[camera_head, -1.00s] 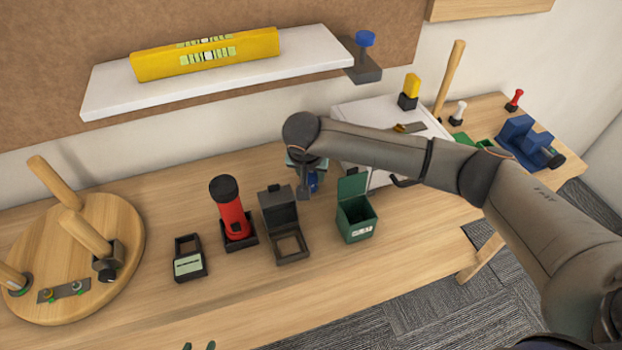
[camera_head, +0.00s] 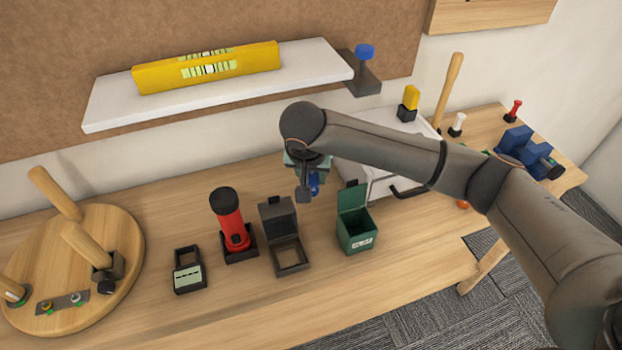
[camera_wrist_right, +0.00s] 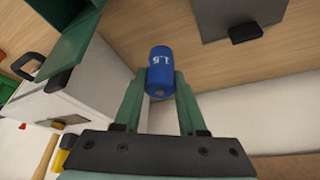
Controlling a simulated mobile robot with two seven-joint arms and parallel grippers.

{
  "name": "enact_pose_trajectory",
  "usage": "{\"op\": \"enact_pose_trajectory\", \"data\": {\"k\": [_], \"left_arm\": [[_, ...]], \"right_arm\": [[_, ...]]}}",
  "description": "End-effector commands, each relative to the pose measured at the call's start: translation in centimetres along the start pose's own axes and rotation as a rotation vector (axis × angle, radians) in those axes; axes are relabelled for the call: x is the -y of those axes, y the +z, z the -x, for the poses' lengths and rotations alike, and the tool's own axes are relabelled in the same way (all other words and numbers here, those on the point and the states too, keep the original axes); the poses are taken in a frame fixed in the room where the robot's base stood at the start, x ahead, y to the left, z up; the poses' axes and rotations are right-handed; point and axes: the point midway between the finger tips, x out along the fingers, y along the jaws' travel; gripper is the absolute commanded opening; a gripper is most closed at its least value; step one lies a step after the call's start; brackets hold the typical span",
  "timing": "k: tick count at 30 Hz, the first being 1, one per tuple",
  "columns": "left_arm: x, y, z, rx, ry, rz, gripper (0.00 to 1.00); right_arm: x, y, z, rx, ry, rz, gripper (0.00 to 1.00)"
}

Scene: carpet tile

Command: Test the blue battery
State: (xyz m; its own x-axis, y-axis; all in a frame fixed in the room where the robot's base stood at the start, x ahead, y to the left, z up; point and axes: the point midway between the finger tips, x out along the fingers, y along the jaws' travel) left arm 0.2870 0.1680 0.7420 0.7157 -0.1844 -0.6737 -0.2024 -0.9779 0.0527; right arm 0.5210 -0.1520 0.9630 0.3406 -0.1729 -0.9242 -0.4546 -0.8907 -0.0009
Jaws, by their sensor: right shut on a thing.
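The blue battery (camera_wrist_right: 160,72), marked 1.5, is held upright between the green fingers of my right gripper (camera_wrist_right: 160,98). In the head view the battery (camera_head: 314,184) shows partly behind my right wrist, above the table behind the black open-lidded box and the green box. My right gripper (camera_head: 308,176) is shut on it and mostly hidden by my arm. A small black device with a pale green display (camera_head: 188,278), which looks like the tester, stands on the table to the left. My left gripper is out of view.
A red flashlight (camera_head: 231,232) and a black box with raised lid (camera_head: 289,258) stand near the middle. A green open-lidded bin (camera_head: 355,232) is to their right. A white case (camera_head: 385,185) stands behind it. A shelf (camera_head: 110,108) overhangs the back. The front table strip is clear.

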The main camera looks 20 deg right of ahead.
Motion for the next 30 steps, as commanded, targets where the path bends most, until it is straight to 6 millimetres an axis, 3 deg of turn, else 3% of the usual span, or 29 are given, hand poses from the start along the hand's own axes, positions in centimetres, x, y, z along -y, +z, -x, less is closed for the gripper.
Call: {"op": "enact_pose_trajectory", "data": {"k": [3,9,15,24,30], "left_arm": [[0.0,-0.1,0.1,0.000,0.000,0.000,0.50],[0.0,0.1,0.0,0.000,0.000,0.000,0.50],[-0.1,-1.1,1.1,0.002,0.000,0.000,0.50],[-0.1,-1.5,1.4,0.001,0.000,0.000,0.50],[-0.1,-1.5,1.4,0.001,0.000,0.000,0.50]], "right_arm": [[-0.4,1.1,3.9,-0.004,-0.009,0.004,0.00],[-1.5,4.4,7.1,0.000,-0.005,0.003,0.00],[-2.2,6.3,9.9,-0.004,-0.002,0.003,0.00],[-3.0,7.5,10.6,0.005,-0.008,0.013,0.00],[-5.9,7.4,10.0,0.036,-0.072,0.145,0.00]]}}
